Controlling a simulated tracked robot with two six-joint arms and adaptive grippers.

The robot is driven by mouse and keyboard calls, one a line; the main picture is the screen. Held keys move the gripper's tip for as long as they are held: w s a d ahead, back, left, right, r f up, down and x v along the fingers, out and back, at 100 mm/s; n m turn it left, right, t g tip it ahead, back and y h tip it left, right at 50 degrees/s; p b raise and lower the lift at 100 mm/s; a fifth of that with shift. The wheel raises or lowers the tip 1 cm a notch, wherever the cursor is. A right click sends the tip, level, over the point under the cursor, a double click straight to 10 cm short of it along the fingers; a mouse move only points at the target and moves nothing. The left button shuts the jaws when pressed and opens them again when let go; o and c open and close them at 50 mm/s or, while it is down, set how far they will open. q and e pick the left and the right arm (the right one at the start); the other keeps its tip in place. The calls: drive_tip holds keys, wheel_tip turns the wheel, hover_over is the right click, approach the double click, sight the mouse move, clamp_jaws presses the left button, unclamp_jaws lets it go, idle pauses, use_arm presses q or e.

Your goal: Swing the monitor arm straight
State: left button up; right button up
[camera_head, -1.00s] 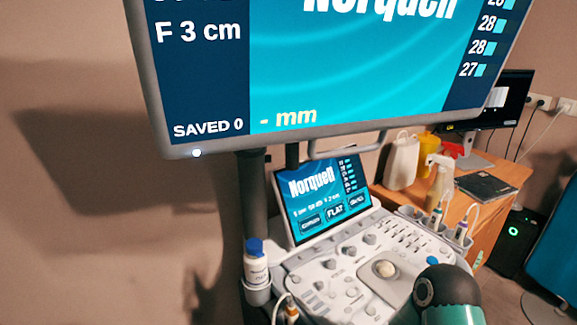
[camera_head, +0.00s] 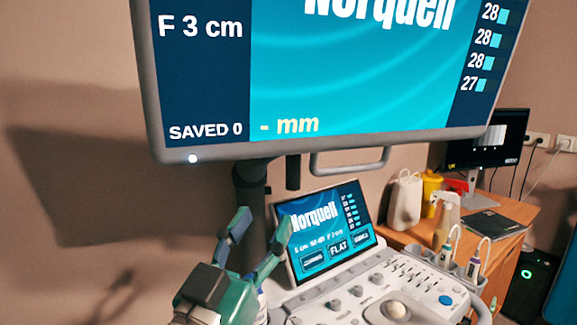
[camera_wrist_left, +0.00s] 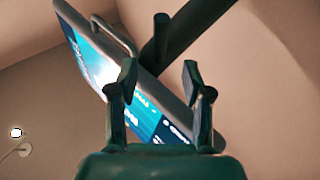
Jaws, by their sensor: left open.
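The large monitor (camera_head: 340,148) with a grey frame hangs at the top of the head view, its top cut off. Below its lower edge is a grey bar handle (camera_head: 350,168). The dark monitor arm (camera_head: 250,180) shows below the monitor, left of the handle. My left gripper (camera_head: 262,233) is open and empty below the monitor, in front of the arm's post and left of the small screen. In the left wrist view, the open fingers (camera_wrist_left: 160,77) point up towards the tilted monitor (camera_wrist_left: 95,62), the handle (camera_wrist_left: 115,36) and a dark arm tube (camera_wrist_left: 195,35). My right gripper is not in view.
The ultrasound console (camera_head: 350,285) with a tilted touch screen (camera_head: 325,232) stands below. A wooden desk (camera_head: 410,232) with a spray bottle (camera_head: 446,222), a yellow container (camera_head: 431,192) and another monitor (camera_head: 490,140) is at the right. Bare wall lies at the left.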

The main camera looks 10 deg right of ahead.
sight(291, 174)
use_arm(q)
drive_tip(key=p+x, duration=0.3)
drive_tip(key=x, duration=0.7)
drive_tip(key=shift+w+d+r, duration=0.1)
drive_tip(key=shift+d, duration=0.05)
drive_tip(key=shift+p+x, duration=0.35)
drive_tip(key=shift+x, duration=0.4)
clamp_jaws()
